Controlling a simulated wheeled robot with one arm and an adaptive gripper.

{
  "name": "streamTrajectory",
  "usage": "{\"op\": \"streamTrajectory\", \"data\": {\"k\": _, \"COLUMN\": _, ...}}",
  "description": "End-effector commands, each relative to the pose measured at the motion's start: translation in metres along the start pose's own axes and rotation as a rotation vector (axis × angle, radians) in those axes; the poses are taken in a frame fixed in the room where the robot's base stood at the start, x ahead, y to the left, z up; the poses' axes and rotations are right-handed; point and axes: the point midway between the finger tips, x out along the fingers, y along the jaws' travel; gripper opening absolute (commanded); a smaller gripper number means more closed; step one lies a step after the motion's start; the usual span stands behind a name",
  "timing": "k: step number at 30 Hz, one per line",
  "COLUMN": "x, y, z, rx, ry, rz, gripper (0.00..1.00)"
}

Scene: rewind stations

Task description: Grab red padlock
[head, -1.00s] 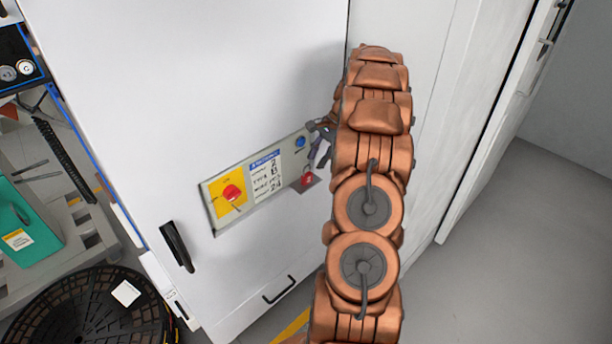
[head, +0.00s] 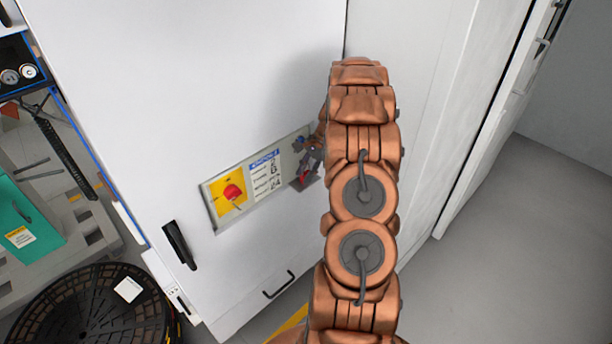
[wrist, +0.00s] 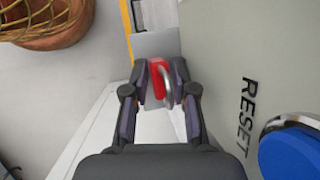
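The red padlock (wrist: 157,78) with a silver shackle is between the two fingers of my gripper (wrist: 160,80) in the wrist view. The fingers stand apart on either side of it; contact with it cannot be made out. In the head view, the padlock (head: 304,174) is a small red patch at a grey ledge at the right end of the sign panel (head: 222,216). My gripper (head: 309,164) is right at it and partly covers it.
A blue button (wrist: 291,153) marked RESET is close to the right of my gripper. The panel is on a white cabinet (head: 200,90). A black basket-like reel (head: 75,310) and a teal case (head: 28,222) are at left. Grey floor (head: 510,260) is clear at right.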

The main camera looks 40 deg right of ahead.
Motion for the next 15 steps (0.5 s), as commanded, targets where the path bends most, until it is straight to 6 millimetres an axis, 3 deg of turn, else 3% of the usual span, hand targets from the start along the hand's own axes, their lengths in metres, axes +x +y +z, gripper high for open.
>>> {"op": "streamTrajectory", "data": {"k": 6, "x": -0.0001, "y": 0.0002, "z": -0.0002, "rx": 0.000, "ry": 0.000, "rz": 0.000, "gripper": 0.01}}
{"op": "streamTrajectory", "data": {"k": 15, "x": -0.0002, "y": 0.0002, "z": -0.0001, "rx": 0.001, "ry": 0.000, "rz": 0.000, "gripper": 0.00}}
